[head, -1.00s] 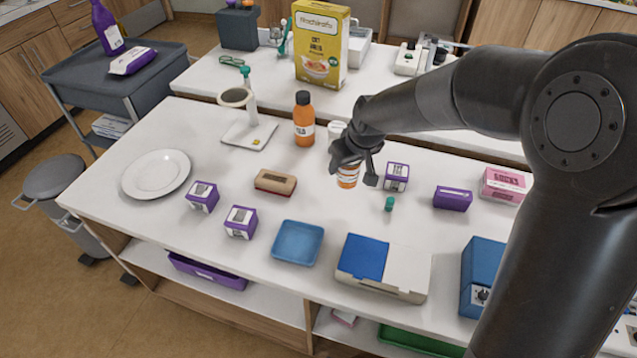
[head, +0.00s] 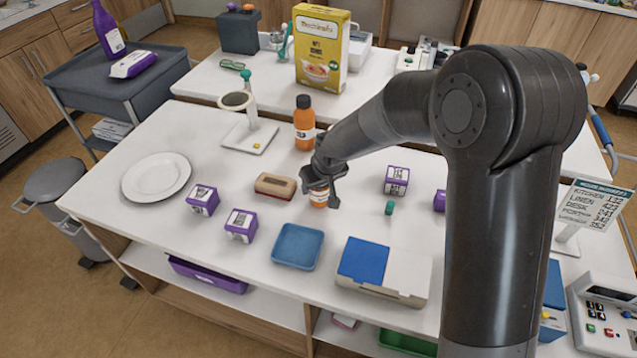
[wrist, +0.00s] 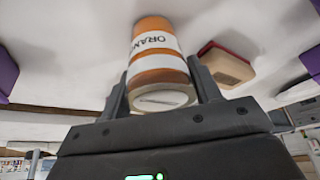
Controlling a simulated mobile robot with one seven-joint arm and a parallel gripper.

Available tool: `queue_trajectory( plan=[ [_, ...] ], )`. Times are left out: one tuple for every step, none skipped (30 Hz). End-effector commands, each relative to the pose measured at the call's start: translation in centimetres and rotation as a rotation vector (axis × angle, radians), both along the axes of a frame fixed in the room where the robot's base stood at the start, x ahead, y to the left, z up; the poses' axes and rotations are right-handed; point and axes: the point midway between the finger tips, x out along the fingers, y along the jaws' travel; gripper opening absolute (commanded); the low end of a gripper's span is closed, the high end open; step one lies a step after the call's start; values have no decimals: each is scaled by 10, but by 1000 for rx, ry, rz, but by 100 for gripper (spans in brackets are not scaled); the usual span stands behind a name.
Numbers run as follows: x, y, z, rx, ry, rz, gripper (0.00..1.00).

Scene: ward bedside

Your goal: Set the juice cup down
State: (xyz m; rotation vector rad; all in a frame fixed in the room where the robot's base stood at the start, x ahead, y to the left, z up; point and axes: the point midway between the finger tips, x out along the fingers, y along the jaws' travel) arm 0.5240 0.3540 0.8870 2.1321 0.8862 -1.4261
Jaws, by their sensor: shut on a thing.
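The juice cup (head: 319,197) is small and orange with a white label band. My gripper (head: 325,187) is shut on it, with a finger on either side. In the wrist view the cup (wrist: 157,55) sits between the fingers (wrist: 160,90), and part of the word "ORAN" shows on its label. The cup is over the middle of the white table (head: 345,218), just right of a brown and cream block. My gripper hides part of the cup, and I cannot tell whether its base touches the table.
The brown and cream block (head: 275,186) is close on the left. An orange bottle (head: 304,122) stands behind. A blue tray (head: 298,246) lies in front, a small green piece (head: 389,208) and a purple box (head: 396,180) to the right. Bare table shows between them.

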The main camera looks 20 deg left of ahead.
Motion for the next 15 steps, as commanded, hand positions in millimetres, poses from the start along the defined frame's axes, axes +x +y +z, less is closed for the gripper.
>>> queue_trajectory(
  plan=[
    [0,0,1,1,-2,0,30],
    [0,0,1,0,-1,0,30],
    [1,0,1,1,-2,0,30],
    [1,0,1,0,-1,0,30],
    [1,0,0,1,-1,0,30],
    [1,0,-1,1,-1,0,30],
    [0,0,-2,1,-1,0,30],
    [0,0,-2,1,-1,0,30],
    [0,0,-2,1,-1,0,61],
    [0,0,-2,1,-1,0,63],
    [0,0,-2,1,-1,0,65],
    [0,0,-2,1,-1,0,69],
    [0,0,-2,1,-1,0,71],
    [0,0,-2,1,-1,0,74],
    [0,0,-2,1,-1,0,77]
  ],
)
